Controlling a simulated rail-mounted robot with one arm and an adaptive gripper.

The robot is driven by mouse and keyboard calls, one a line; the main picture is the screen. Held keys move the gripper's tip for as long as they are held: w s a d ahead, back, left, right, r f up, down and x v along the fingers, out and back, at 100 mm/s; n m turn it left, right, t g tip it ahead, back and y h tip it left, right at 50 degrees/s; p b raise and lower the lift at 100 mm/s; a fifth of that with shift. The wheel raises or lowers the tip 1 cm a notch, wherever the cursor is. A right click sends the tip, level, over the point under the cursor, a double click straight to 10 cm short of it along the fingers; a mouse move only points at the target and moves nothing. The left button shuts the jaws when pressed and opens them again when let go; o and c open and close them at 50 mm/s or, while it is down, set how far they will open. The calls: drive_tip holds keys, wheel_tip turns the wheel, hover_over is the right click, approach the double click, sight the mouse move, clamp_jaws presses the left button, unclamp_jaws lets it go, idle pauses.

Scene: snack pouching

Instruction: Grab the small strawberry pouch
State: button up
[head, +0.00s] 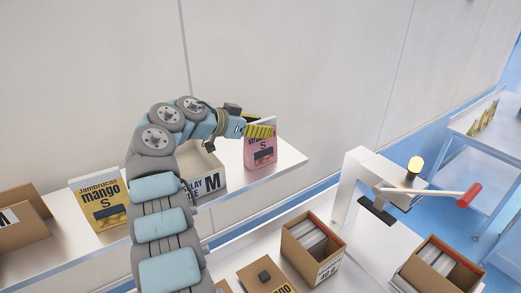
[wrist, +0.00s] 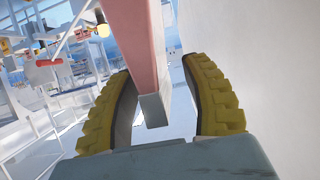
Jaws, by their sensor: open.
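The pink strawberry pouch (head: 261,152), marked S, stands upright at the right end of the shelf in the head view. My gripper (head: 260,129) is at its upper part, with yellow ridged fingers in front of the pouch's top. In the wrist view, the pink pouch (wrist: 140,40) reaches down between the two open yellow fingers of my gripper (wrist: 160,105). A gap shows between the pouch and the right finger. Contact with the left finger is hard to tell. Part of the pouch's top is hidden by the fingers in the head view.
A mango pouch (head: 99,203) and a cardboard box (head: 22,227) are farther left. Below are boxes of flat pouches (head: 313,247) and a lever press (head: 385,190) with a red handle. The wall is close behind.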

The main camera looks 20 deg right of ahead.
clamp_jaws()
drive_tip(key=shift+r, duration=0.15)
